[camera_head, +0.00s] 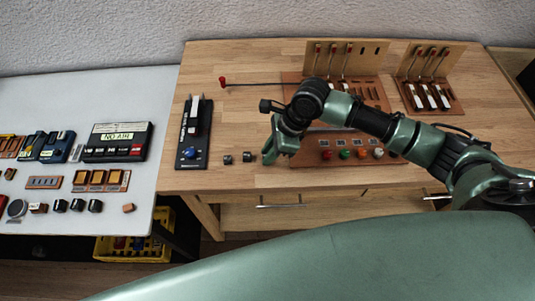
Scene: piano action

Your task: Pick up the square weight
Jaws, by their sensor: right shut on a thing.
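My right gripper (269,156) points down at the front part of the wooden table, its arm coming in from the right. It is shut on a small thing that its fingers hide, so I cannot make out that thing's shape. Just left of the fingers, two small dark block-like weights stand on the table, a left one (228,158) and a right one (247,157). They are apart from each other and from the gripper. They are too small to tell their exact shape. My left gripper is not in view.
Left of the weights lies a black device with a blue knob (190,153). Right of the gripper is a brown panel with coloured buttons (345,152). Piano-action models (340,75) stand behind. A white table (140,190) at left holds several small parts.

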